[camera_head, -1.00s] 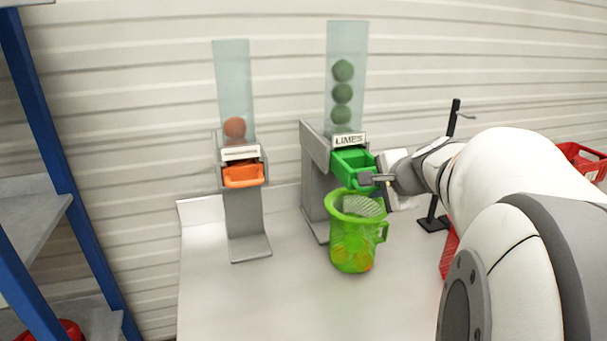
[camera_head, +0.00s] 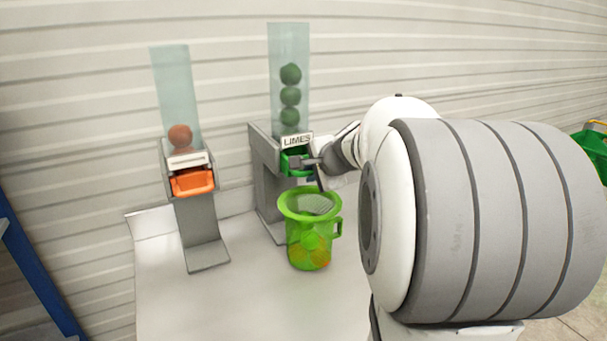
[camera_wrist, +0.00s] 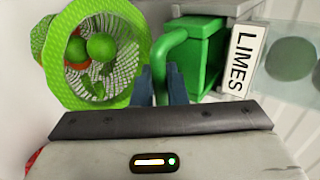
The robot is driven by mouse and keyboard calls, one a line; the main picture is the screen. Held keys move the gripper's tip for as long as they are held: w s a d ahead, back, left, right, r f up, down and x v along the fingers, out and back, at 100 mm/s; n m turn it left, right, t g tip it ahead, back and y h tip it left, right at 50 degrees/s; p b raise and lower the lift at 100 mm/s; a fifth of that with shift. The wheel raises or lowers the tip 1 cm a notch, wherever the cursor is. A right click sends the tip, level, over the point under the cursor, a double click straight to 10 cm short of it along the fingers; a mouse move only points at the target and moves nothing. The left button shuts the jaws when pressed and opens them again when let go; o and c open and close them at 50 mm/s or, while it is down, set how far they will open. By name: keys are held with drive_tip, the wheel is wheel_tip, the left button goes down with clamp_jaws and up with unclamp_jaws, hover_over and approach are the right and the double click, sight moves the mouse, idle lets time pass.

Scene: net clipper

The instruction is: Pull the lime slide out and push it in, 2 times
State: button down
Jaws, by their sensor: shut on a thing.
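The green lime slide (camera_head: 296,161) is under the LIMES label (camera_head: 297,140) of the right dispenser and sticks out only a little at the front. It also shows in the wrist view (camera_wrist: 203,48), with its curved handle (camera_wrist: 166,62) between my fingers. My gripper (camera_head: 311,164) is shut on that handle. Several green limes (camera_head: 290,95) are stacked in the clear tube above. A green jug (camera_head: 297,207) stands on the counter below the slide, with a mesh at its mouth and green and orange fruit inside. My arm hides the dispenser's right side.
A second dispenser (camera_head: 203,225) with an orange slide (camera_head: 193,181) stands to the left, a round orange fruit (camera_head: 180,136) in its tube. The white counter (camera_head: 165,295) is clear at the front left. A green crate (camera_head: 594,147) is at the far right.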

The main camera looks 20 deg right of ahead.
drive_tip(key=w, duration=0.3)
drive_tip(key=shift+w+r+p, duration=0.25)
drive_tip(key=shift+w+p, duration=0.1)
idle(0.3)
drive_tip(key=c, duration=1.6)
unclamp_jaws()
drive_tip(key=shift+s, duration=0.15)
drive_tip(key=shift+o, duration=1)
drive_tip(key=shift+f, duration=0.1)
